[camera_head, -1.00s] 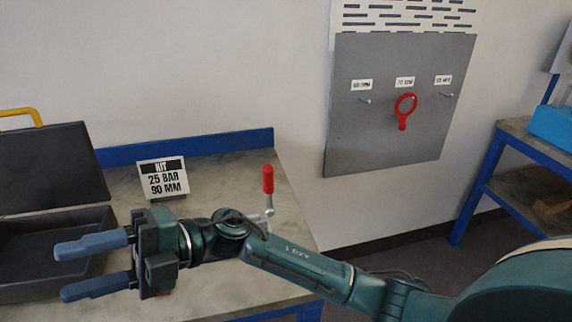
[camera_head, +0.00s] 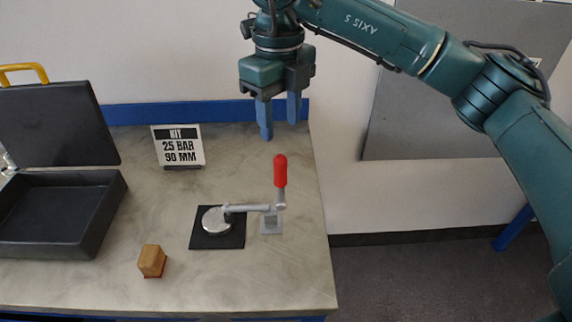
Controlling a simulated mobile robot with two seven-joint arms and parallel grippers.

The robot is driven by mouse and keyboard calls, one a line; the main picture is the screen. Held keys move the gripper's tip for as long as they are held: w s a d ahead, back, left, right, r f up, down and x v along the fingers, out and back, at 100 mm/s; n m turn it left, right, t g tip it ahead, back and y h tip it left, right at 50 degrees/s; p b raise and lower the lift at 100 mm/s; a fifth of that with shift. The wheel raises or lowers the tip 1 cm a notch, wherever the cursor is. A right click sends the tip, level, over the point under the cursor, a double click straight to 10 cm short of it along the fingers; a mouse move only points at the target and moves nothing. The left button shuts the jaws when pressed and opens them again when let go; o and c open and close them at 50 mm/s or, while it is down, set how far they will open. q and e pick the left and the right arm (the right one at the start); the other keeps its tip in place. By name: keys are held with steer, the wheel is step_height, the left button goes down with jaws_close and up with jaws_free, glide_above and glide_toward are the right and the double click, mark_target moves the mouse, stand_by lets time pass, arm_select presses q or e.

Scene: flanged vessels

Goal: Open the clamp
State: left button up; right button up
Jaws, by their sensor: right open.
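The toggle clamp (camera_head: 249,208) stands on the bench, on a small grey base plate. Its red handle (camera_head: 280,171) points straight up. Its arm reaches left, lying level, and its tip is over a round metal disc (camera_head: 215,221) on a black square mat (camera_head: 231,240). My right gripper (camera_head: 279,118) is open and empty, pointing down. In the picture it is just above the red handle and apart from it. My left gripper is not in view.
An open black case (camera_head: 53,238) with a yellow handle is at the left. A sign (camera_head: 178,146) reading "KIT 25 BAR 90 MM" stands at the back. A small wooden block (camera_head: 152,260) lies at the front. The bench (camera_head: 290,285) is clear at front right.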

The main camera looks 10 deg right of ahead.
mark_target(280, 171)
step_height(280, 171, down, 12)
steer(key=shift+a+p, duration=0.1)
steer(key=shift+p, duration=0.85)
steer(key=shift+c, duration=0.6)
jaws_close()
